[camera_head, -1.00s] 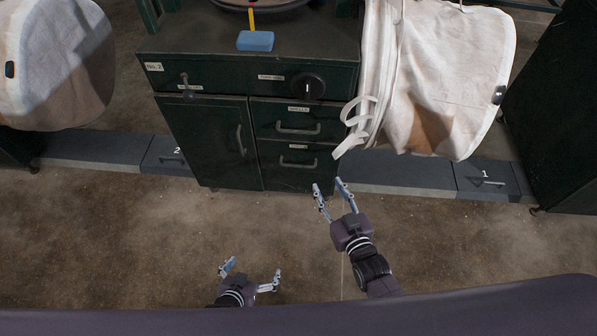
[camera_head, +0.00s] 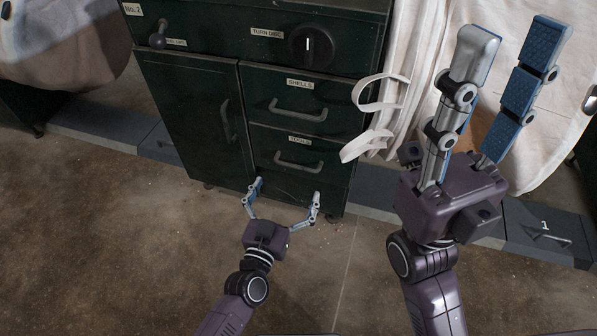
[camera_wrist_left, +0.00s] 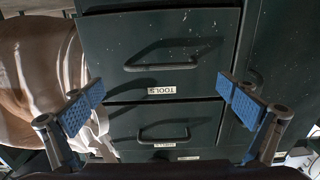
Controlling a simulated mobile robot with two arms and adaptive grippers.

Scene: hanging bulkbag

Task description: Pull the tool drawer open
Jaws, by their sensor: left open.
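The tool drawer (camera_head: 333,160) is the lower of two drawers in the dark green cabinet, under the label "TOOLS". Its front looks flush with the cabinet. Its bar handle (camera_head: 299,165) is clear of both grippers. My left gripper (camera_head: 285,192) is open and empty, just below and in front of this handle. In the left wrist view, which is upside down, the tool drawer handle (camera_wrist_left: 165,58) lies between the spread fingers, apart from them. My right gripper (camera_head: 512,55) has its fingers apart and empty, raised close to the head camera at the right.
The shells drawer (camera_head: 335,105) is directly above. A cabinet door (camera_head: 195,110) with a vertical handle is at left. A black turn disc (camera_head: 311,46) sits above. A white bag (camera_head: 410,60) with hanging straps is close at right. Open floor (camera_head: 110,240) lies at left.

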